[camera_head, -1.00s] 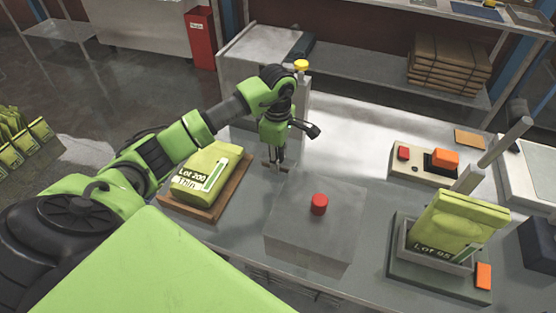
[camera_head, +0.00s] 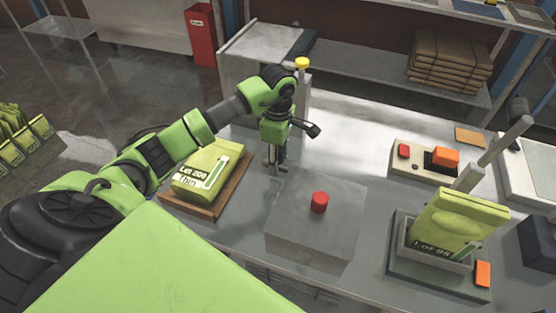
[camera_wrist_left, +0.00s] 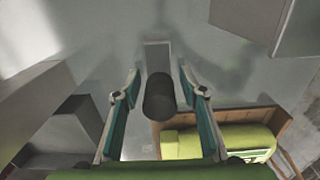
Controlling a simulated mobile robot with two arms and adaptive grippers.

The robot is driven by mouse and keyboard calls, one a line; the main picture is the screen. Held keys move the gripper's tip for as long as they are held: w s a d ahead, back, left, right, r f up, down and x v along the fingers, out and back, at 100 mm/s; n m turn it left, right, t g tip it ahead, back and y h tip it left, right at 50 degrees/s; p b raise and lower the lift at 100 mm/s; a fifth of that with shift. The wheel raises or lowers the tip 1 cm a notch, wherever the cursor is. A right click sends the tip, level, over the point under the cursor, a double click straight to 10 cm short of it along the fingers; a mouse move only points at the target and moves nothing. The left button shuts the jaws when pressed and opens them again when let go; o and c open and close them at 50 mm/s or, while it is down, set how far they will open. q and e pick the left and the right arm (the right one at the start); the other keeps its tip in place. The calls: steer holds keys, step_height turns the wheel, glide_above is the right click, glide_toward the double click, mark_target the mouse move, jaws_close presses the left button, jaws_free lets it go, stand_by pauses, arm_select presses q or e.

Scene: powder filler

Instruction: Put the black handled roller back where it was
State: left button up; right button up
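My left gripper (camera_head: 277,168) points down at the table, between the bag board and the grey block. In the left wrist view its two fingers (camera_wrist_left: 160,105) are spread, with a gap on each side of the black handle (camera_wrist_left: 159,97) of the roller. A pale grey piece (camera_wrist_left: 157,55), seemingly the roller's other part, extends beyond the handle. The roller appears to be at the table surface; in the head view it is mostly hidden by the gripper. My right gripper is not in view.
A green bag (camera_head: 207,168) lies on a wooden board (camera_head: 238,181) just left of the gripper. A grey block (camera_head: 312,233) with a red button (camera_head: 319,202) stands to the right. Another green bag (camera_head: 452,222) stands in a holder. The table (camera_head: 360,140) behind the block is clear.

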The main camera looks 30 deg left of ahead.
arm_select(q)
step_height(320, 180, up, 10)
steer(key=b, duration=0.2)
steer(key=shift+r+b, duration=0.1)
steer(key=shift+b, duration=0.2)
steer(key=shift+r, duration=0.65)
